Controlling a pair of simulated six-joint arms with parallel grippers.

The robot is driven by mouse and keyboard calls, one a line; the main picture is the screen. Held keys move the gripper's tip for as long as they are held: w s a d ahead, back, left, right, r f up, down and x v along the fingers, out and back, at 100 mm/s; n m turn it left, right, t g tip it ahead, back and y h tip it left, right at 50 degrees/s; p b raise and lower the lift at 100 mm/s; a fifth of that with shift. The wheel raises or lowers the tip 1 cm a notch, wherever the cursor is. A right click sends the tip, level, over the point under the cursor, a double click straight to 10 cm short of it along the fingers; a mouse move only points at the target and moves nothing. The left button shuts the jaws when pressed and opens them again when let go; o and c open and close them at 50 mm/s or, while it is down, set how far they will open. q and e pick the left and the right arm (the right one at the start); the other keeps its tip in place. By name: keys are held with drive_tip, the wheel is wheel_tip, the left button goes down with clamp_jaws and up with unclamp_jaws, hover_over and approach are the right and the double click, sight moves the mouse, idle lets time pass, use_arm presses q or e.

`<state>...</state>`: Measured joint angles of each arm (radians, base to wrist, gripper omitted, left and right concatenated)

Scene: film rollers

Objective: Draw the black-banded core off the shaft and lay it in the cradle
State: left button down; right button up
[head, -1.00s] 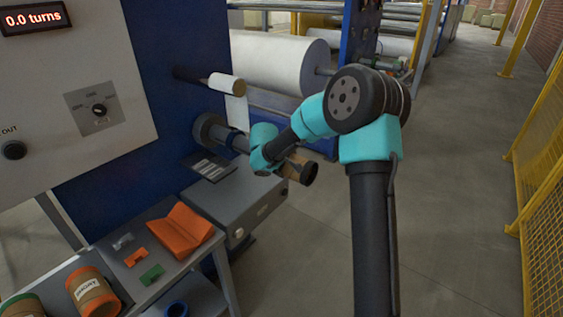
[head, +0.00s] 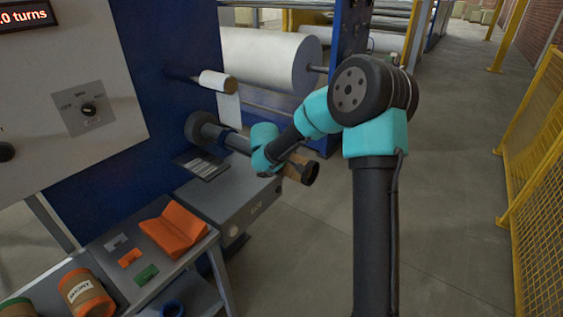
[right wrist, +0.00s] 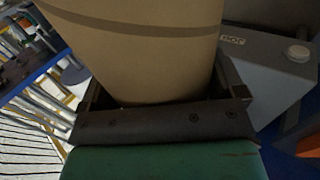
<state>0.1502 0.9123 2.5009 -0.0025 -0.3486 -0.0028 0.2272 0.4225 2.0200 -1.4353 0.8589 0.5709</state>
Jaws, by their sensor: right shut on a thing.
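The brown core (head: 296,165) shows a dark end facing right, in line with the grey shaft (head: 236,142) on the blue machine. In the right wrist view the core (right wrist: 140,50) fills the top and carries a dark band. My right gripper (head: 284,164) is shut on the core, its jaws either side in the wrist view (right wrist: 165,92). My wrist hides the stretch between shaft and core, so I cannot tell how much of the core is on the shaft. The orange V-shaped cradle (head: 174,229) lies empty on the bench at lower left. My left gripper is out of view.
A grey box (head: 230,203) stands below the shaft, close to the cradle. Small grey, orange and green pieces and labelled rolls (head: 85,292) lie left of the cradle. A white roll (head: 218,82) sits above the shaft. Open floor lies to the right, before a yellow fence (head: 535,150).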

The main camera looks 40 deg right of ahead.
drive_tip(key=shift+s+d, duration=0.15)
drive_tip(key=shift+s, duration=0.35)
drive_tip(key=shift+s+d, duration=0.15)
drive_tip(key=shift+s, duration=0.35)
drive_tip(key=shift+s, duration=0.1)
drive_tip(key=shift+s+d, duration=0.25)
drive_tip(key=shift+s, duration=0.65)
drive_tip(key=shift+s+d, duration=0.25)
drive_tip(key=shift+s, duration=0.6)
drive_tip(key=s+d+r, duration=0.2)
drive_tip(key=s+r, duration=0.3)
drive_tip(key=s, duration=0.1)
drive_tip(key=shift+s, duration=0.35)
